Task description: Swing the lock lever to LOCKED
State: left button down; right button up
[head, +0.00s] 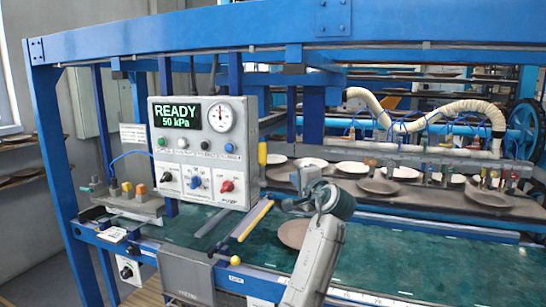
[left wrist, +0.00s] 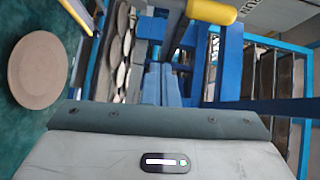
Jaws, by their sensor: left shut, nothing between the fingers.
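The grey control box (head: 205,152) reads READY 50 kPa. A short yellow handle (head: 262,153) stands upright at its right edge; I cannot read a LOCKED mark on it. A yellow grip on blue metal (left wrist: 212,12) shows at the top of the left wrist view; it may be the same handle. A yellow-and-grey bar (head: 252,220) slants below the box, and a yellow knob (head: 235,260) sits on the front rail. My left gripper (head: 287,205) is shut and empty, right of the box and apart from the handle. Its fingers (left wrist: 161,85) lie together in the left wrist view.
A brown plate (head: 293,233) lies on the green belt (head: 400,262) behind my left arm; it also shows in the left wrist view (left wrist: 38,70). More plates (head: 378,185) lie on the rear conveyor. A blue beam (head: 300,30) crosses above.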

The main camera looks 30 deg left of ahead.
pick_arm(q)
jog(key=shift+y, duration=0.5)
jog(key=r, duration=0.5)
jog(key=shift+w+r, duration=0.2)
jog(key=shift+w, duration=0.2)
pick_arm(e)
jog(key=shift+a, duration=0.15)
jog(key=shift+a, duration=0.25)
